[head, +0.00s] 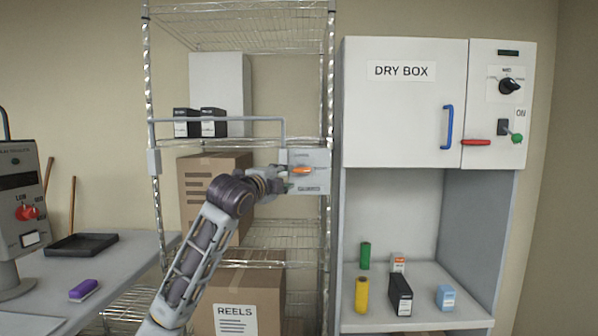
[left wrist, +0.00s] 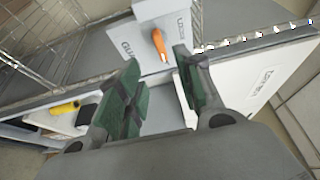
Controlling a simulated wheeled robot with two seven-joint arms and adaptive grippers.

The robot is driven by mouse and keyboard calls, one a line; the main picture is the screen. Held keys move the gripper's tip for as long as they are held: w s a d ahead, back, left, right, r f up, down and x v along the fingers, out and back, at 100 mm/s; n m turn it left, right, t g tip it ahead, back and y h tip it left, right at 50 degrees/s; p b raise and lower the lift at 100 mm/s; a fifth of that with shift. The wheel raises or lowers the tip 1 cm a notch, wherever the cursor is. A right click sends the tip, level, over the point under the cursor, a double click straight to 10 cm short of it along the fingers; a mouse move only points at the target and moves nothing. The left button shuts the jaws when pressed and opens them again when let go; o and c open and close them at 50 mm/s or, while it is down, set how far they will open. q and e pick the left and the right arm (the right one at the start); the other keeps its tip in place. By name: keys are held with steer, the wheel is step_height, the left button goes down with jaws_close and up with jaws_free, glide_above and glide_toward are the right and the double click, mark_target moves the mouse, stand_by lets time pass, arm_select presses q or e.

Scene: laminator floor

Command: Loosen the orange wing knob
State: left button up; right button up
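The orange wing knob (head: 301,170) sits on a light grey plate marked GUARD (head: 314,188) at the right post of the wire shelf. In the left wrist view the knob (left wrist: 158,44) shows just beyond and between the fingertips, with its long side nearly upright in the picture. My left gripper (head: 283,176) is in front of the plate, close to the knob. In the left wrist view its green-padded fingers (left wrist: 158,68) are spread apart with nothing between them. I see no contact with the knob. My right gripper is in neither view.
A guard bar (head: 220,119) crosses the wire shelf before two black boxes (head: 200,122). Cardboard boxes stand below, one labelled REELS (head: 238,300). The dry box (head: 400,110) is close on the right, with bottles and cartons beneath it. A grey table (head: 130,270) is at left.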

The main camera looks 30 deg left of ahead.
mark_target(300, 171)
arm_select(q)
steer(key=shift+w+a+p, duration=0.3)
steer(key=shift+w+p, duration=0.3)
steer(key=shift+w, duration=1.35)
steer(key=shift+w+a+p, duration=0.3)
steer(key=shift+w+p, duration=0.35)
steer(key=shift+w, duration=1.3)
steer(key=shift+w+a+p, duration=0.3)
steer(key=shift+w+p, duration=0.3)
steer(key=shift+w, duration=1.35)
jaws_close()
